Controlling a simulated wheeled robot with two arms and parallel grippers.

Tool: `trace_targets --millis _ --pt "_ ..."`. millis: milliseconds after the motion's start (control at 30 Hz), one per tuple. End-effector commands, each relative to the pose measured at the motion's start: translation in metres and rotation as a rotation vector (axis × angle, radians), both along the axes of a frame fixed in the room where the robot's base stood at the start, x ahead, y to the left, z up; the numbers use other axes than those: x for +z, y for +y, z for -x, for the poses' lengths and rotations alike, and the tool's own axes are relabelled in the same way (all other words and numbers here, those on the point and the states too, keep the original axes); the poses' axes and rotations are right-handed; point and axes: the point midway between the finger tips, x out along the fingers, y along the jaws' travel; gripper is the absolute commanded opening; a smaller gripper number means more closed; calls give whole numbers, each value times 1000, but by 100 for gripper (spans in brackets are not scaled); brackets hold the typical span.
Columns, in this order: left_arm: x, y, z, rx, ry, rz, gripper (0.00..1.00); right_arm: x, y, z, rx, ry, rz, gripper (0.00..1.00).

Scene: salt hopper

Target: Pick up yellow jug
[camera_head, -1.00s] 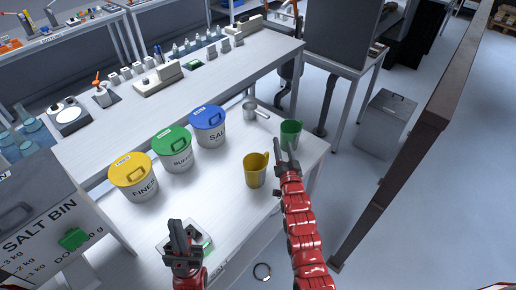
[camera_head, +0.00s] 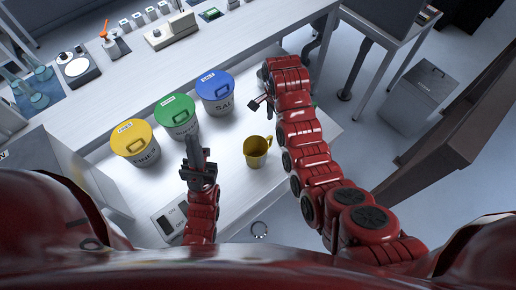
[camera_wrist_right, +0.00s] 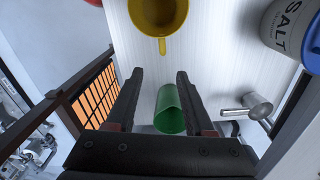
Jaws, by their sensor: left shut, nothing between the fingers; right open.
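The yellow jug (camera_head: 256,153) stands upright on the white bench, and it also shows at the top of the right wrist view (camera_wrist_right: 160,14) with its handle toward me. My right gripper (camera_head: 258,103) is beyond the jug and apart from it. In the right wrist view its fingers (camera_wrist_right: 160,75) are spread with nothing between the tips. A green jug (camera_wrist_right: 169,110) shows below and between those fingers; in the head view it is mostly hidden behind my right arm. My left gripper (camera_head: 192,142) is shut and empty, left of the yellow jug.
Lidded tubs with yellow (camera_head: 133,138), green (camera_head: 175,112) and blue (camera_head: 215,86) lids stand behind and left of the jug. A metal scoop (camera_wrist_right: 250,107) lies on the bench. A switch box (camera_head: 170,218) sits near the front edge. A dark beam (camera_head: 455,130) stands at right.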

Motion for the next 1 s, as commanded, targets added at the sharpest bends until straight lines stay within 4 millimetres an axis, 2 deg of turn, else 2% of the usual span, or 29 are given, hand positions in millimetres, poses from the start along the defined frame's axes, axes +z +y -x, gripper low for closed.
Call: trace_targets --millis 33,100,300,500,700,1000 --pt "-21 0 0 0 0 0 0 -22 0 0 1 -1 1 53" --pt "-36 0 0 0 1 0 0 -37 0 0 2 -2 0 53" --pt "-74 0 0 0 0 0 0 -77 0 -1 1 -6 0 53" --pt "-99 0 0 0 0 0 0 -103 1 -1 3 -5 -3 53" --pt "-101 0 0 0 0 0 0 -108 0 -1 2 -5 -3 53" --pt "-76 0 0 0 0 0 0 -136 2 -2 2 -2 -1 53"
